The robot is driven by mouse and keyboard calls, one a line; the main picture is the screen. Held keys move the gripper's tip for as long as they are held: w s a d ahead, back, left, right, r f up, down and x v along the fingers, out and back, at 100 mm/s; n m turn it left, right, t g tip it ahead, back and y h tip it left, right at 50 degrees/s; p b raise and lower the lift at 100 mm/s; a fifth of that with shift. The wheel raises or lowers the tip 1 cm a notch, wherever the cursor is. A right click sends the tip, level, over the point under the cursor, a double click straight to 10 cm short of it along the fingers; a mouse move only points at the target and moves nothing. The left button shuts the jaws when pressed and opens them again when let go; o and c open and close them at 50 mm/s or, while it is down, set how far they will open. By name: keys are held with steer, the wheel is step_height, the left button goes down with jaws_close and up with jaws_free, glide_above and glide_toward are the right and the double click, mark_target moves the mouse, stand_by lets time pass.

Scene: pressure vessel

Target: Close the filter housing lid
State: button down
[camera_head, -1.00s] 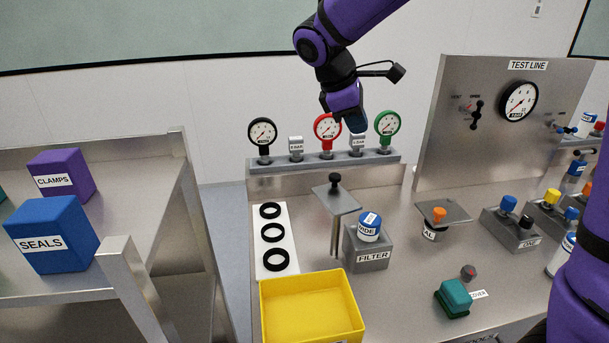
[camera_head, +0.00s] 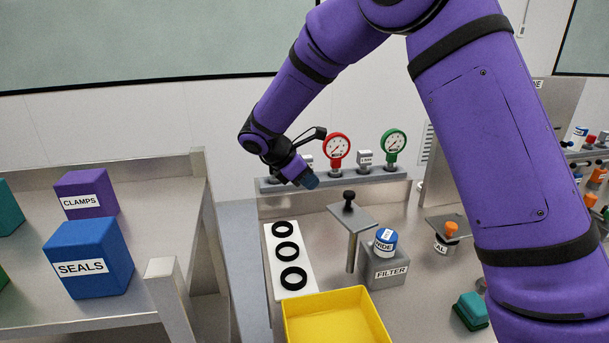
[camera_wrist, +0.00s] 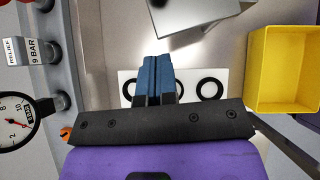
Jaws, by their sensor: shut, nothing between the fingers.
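The filter housing (camera_head: 388,275) is a grey block labelled FILTER on the bench, with a blue and white cartridge (camera_head: 385,242) in its top. Its lid appears to be the flat grey plate (camera_head: 362,219) with a black knob (camera_head: 349,199), carried on a post (camera_head: 352,252) left of the housing. The plate is swung aside, so the cartridge top is uncovered. My gripper (camera_head: 310,181) is shut and empty, left of the knob and apart from it. In the wrist view, its blue fingertips (camera_wrist: 158,66) are together, with a grey plate (camera_wrist: 190,14), likely the lid, beyond them.
A white strip (camera_head: 273,240) with black rings lies left of the lid. A yellow tray (camera_head: 296,304) stands in front. Gauges and valves line a grey rail (camera_head: 270,186) behind. A second plate with an orange knob (camera_head: 451,229) is to the right. My arm hides much of the right side.

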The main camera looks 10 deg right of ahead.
mark_target(346, 200)
steer(key=d+f, duration=0.1)
steer(key=d, duration=0.1)
steer(key=d+f, duration=0.3)
steer(key=d, duration=0.1)
steer(key=shift+w+d+f, duration=0.25)
steer(key=shift+w, duration=0.05)
steer(key=shift+d, duration=0.45)
steer(key=shift+d, duration=0.1)
